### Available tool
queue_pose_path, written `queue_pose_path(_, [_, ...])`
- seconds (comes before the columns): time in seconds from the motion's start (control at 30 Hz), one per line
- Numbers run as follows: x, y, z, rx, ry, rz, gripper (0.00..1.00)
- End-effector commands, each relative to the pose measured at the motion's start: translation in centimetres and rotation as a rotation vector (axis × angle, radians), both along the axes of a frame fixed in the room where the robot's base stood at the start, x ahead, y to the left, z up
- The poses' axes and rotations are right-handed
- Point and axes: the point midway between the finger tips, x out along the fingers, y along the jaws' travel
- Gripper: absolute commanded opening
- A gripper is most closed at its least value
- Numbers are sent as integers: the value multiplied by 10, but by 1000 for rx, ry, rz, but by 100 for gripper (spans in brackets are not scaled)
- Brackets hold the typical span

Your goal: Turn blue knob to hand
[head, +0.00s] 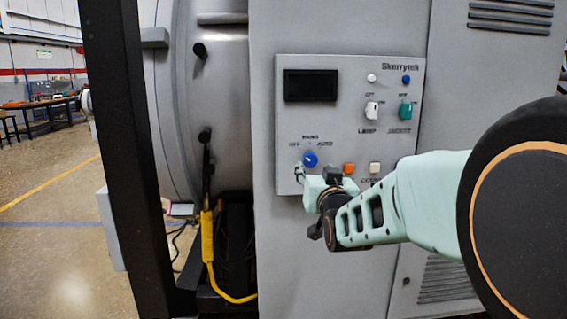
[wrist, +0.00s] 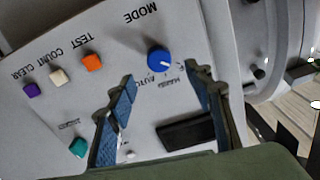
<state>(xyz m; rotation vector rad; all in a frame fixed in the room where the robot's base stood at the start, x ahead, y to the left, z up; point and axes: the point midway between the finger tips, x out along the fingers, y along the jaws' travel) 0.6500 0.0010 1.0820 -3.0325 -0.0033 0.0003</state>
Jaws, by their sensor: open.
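The blue knob (head: 310,159) is on the grey control panel (head: 345,125), with labels OFF, HAND and AUTO above it. Its small white mark seems to point up-left, toward OFF. In the wrist view, which shows the panel upside down, the blue knob (wrist: 158,59) lies just beyond and between my fingertips, with its white mark toward the lower right. My gripper (head: 316,174) is open in front of the panel, close below the knob. In the wrist view my gripper (wrist: 159,76) has its two fingers spread and nothing between them. I cannot tell whether they touch the panel.
An orange button (head: 348,168) and a white button (head: 375,168) sit close right of the knob. A black post (head: 118,130) stands at left; a yellow cable (head: 208,245) hangs below.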

Motion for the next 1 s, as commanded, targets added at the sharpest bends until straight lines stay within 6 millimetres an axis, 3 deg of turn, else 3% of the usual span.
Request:
queue_pose_path(0.3, [56, -1, -1, 2, 0, -2, 47])
queue_pose_path(0.5, [77, 0, -1, 0, 1, -1, 47])
queue_pose_path(0.9, [84, -1, 0, 0, 0, -2, 47])
queue_pose_path(1.0, [83, -1, 0, 0, 0, -2, 38])
